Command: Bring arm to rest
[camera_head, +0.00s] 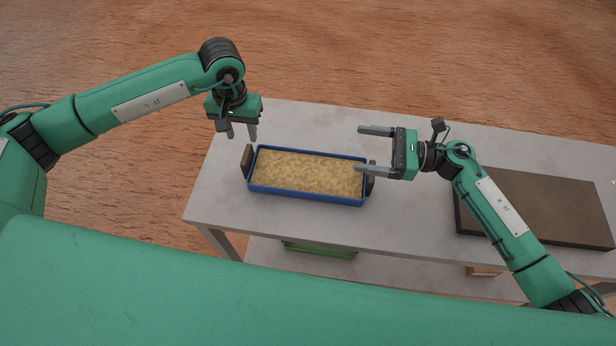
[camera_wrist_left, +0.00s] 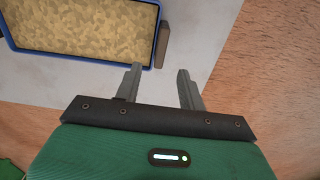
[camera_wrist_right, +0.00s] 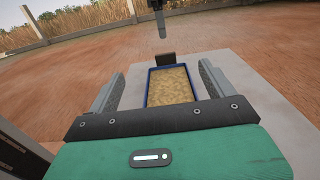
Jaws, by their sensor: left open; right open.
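My left gripper (camera_head: 238,132) is open and empty above the left end of a blue tray (camera_head: 300,195). The tray is filled with a tan, crumbly material (camera_head: 305,173) and has a dark upright handle at each end. In the left wrist view the open left fingers (camera_wrist_left: 158,88) are beside the tray's dark handle (camera_wrist_left: 162,45), not around it. My right gripper (camera_head: 375,149) is open and empty above the tray's right end, its fingers pointing left. In the right wrist view the tray (camera_wrist_right: 148,88) shows beyond and between the open right fingers (camera_wrist_right: 160,88).
The tray stands on a grey table (camera_head: 420,225). A dark brown flat slab (camera_head: 560,205) lies on the table at the right, partly behind my right arm. A green object (camera_head: 320,250) sits on the lower shelf. The table's back middle is clear.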

